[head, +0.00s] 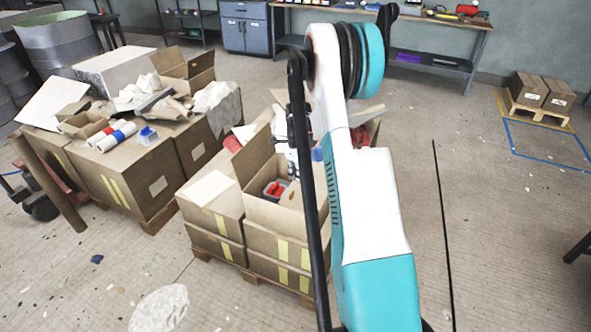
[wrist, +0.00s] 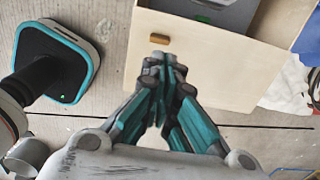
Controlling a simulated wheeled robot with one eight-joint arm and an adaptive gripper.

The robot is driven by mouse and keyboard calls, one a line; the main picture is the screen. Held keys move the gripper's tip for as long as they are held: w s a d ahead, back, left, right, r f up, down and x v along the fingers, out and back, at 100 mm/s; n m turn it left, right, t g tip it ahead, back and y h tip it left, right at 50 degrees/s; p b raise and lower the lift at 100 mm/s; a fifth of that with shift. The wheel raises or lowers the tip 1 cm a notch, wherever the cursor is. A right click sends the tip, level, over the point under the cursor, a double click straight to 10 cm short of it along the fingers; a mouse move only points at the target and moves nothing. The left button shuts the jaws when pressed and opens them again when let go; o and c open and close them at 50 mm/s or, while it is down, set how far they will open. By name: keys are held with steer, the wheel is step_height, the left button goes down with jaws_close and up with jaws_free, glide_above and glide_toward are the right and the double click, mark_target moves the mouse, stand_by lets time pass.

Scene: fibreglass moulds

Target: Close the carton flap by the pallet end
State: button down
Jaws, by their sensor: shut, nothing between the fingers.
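In the head view an open carton (head: 285,214) stands on the near pallet, with red and grey items inside. One of its flaps (head: 255,160) stands up at the back left. My arm hides the carton's right side and most of my gripper. In the wrist view my gripper (wrist: 163,62) is shut and empty, its fingertips over a pale flat panel (wrist: 205,72), which looks like a carton flap. I cannot tell whether the fingertips touch the panel.
A second loaded pallet of cartons (head: 120,180) stands at the left, with rolls and scraps on top. A pale rubble piece (head: 158,308) lies on the floor in front. A workbench (head: 420,50) lines the back wall. The floor at the right is largely clear.

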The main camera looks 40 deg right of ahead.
step_height(320, 180, down, 7)
steer(key=shift+w+r+b, duration=0.1)
steer(key=shift+r+b, duration=0.1)
steer(key=shift+b, duration=0.9)
steer(key=shift+a+f+b, duration=0.15)
steer(key=shift+f+b, duration=0.35)
steer(key=shift+f, duration=0.25)
steer(key=shift+r, duration=0.1)
steer(key=shift+r+p, duration=0.25)
steer(key=shift+p, duration=0.05)
step_height(320, 180, up, 14)
steer(key=p, duration=0.5)
